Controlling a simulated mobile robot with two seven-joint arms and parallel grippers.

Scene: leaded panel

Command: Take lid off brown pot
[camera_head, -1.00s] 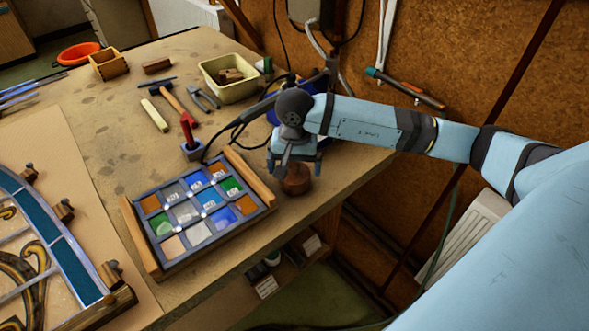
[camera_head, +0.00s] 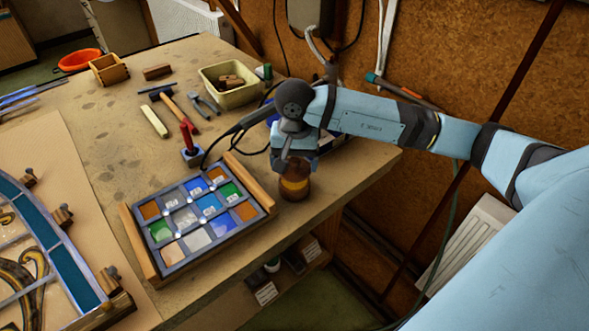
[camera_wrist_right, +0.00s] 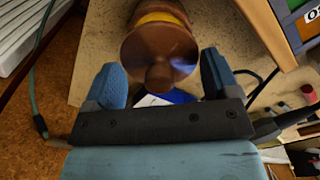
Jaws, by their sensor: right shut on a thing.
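The brown pot (camera_head: 293,195) stands near the table's right front edge, with a yellow-orange band showing below its brown upper part. Its brown round lid (camera_wrist_right: 160,48), with a knob facing the camera, is in the right wrist view. The gripper hides part of the lid in the head view. I cannot tell whether there is a gap between lid and pot. My left gripper is not in view.
A tray of coloured glass pieces (camera_head: 160,257) lies just left of the pot. A cream tub (camera_head: 245,93), hammer (camera_head: 178,105) and pliers (camera_head: 204,104) are farther back. The leaded panel (camera_head: 62,262) is at the left. Bare table lies between.

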